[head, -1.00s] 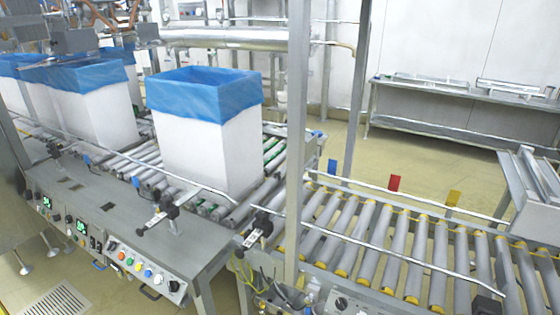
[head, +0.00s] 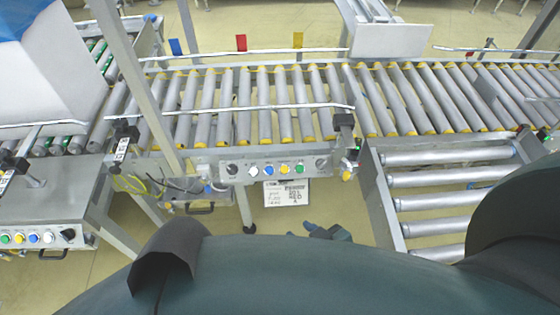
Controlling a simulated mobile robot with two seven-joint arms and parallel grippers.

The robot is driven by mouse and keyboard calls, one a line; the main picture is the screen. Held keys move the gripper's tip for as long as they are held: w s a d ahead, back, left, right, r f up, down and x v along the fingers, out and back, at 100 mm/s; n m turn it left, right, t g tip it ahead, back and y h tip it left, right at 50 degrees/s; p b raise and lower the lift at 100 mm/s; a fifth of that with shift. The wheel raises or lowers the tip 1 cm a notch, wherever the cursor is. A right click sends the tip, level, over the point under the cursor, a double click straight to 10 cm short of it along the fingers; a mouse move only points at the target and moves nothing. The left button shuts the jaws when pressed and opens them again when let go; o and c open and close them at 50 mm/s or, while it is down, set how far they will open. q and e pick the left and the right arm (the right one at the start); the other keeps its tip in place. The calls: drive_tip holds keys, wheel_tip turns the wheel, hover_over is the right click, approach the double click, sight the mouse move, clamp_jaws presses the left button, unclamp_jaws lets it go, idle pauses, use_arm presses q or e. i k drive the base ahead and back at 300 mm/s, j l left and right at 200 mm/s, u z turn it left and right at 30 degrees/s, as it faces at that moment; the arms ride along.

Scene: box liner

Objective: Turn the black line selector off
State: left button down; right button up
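A grey control panel (head: 275,170) sits on the front of the roller conveyor in the head view. It has a black knob at its left end (head: 232,169), a row of white, blue, yellow and green buttons, and a dark knob at its right end (head: 320,164). Another black selector knob (head: 68,235) is on the panel at far left. I cannot read which is the line selector. My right gripper (head: 327,232) shows small and dark below the panel, apart from it; its fingers are too unclear to judge. My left gripper is not in view.
The roller conveyor (head: 240,118) runs across the picture, with a metal guide rail in front. A printed card (head: 287,193) hangs below the panel. A white box (head: 55,75) stands at upper left. A side roller section (head: 440,178) is at right. My own dark arm fills the bottom.

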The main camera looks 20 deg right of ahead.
sight(232, 169)
drive_tip(key=k+j+z, duration=0.1)
drive_tip(key=j, duration=0.15)
drive_tip(key=i+j+z, duration=0.15)
drive_tip(key=z, duration=0.3)
drive_tip(key=i+j+z, duration=0.1)
drive_tip(key=j+z, duration=0.15)
drive_tip(key=z, duration=0.2)
